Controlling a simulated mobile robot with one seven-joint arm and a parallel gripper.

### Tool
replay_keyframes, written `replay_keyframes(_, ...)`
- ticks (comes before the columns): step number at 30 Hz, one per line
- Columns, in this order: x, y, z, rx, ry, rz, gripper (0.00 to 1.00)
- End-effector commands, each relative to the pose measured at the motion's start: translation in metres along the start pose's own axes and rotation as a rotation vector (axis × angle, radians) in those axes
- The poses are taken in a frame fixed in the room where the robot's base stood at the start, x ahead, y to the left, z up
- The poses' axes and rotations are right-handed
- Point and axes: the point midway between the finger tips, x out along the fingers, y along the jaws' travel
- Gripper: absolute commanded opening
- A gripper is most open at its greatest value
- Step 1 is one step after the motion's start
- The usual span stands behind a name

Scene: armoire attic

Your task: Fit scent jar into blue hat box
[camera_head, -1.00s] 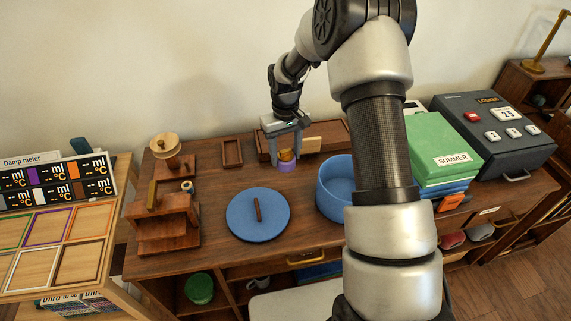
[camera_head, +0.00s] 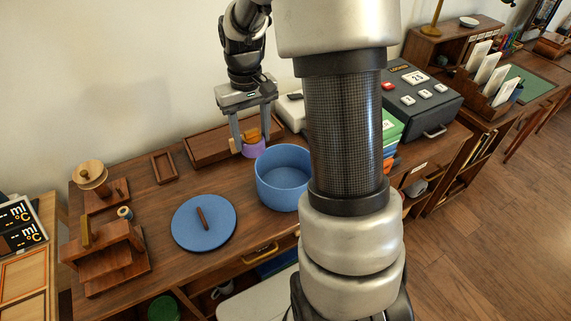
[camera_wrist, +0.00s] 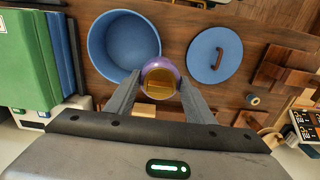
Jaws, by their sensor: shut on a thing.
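The scent jar (camera_head: 254,151) is a small purple jar with an amber-orange top. My gripper (camera_head: 252,145) is shut on it, one finger on each side, and holds it upright, seemingly above the table, behind and left of the blue hat box (camera_head: 283,197). The box is round, open and looks empty. Its blue lid (camera_head: 190,232), with a brown bar handle, lies flat on the table to the left. In the wrist view the jar (camera_wrist: 158,68) is between the fingertips, with the box (camera_wrist: 98,46) to its left and the lid (camera_wrist: 215,72) to its right.
A long wooden tray (camera_head: 208,148) lies behind the jar, with a small wooden frame (camera_head: 163,167) beside it. A wooden stand (camera_head: 110,255) is at left. Green folders (camera_head: 392,128) and a dark keypad box (camera_head: 425,100) stand right of the hat box, partly behind my arm.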

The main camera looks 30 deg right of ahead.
Motion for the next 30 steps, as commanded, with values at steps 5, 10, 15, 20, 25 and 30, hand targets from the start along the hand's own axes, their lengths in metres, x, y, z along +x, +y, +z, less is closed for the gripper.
replay_keyframes(5,0.035,0.052,0.004,0.012,-0.003,0.000,0.17)
replay_keyframes(10,0.077,0.079,0.008,0.010,-0.003,0.002,0.17)
replay_keyframes(15,0.098,0.089,0.010,0.009,-0.001,0.004,0.17)
replay_keyframes(20,0.126,0.090,0.012,0.008,-0.005,0.003,0.17)
replay_keyframes(25,0.153,0.090,0.011,0.009,-0.002,0.004,0.17)
replay_keyframes(30,0.165,0.090,0.010,0.009,0.000,0.004,0.17)
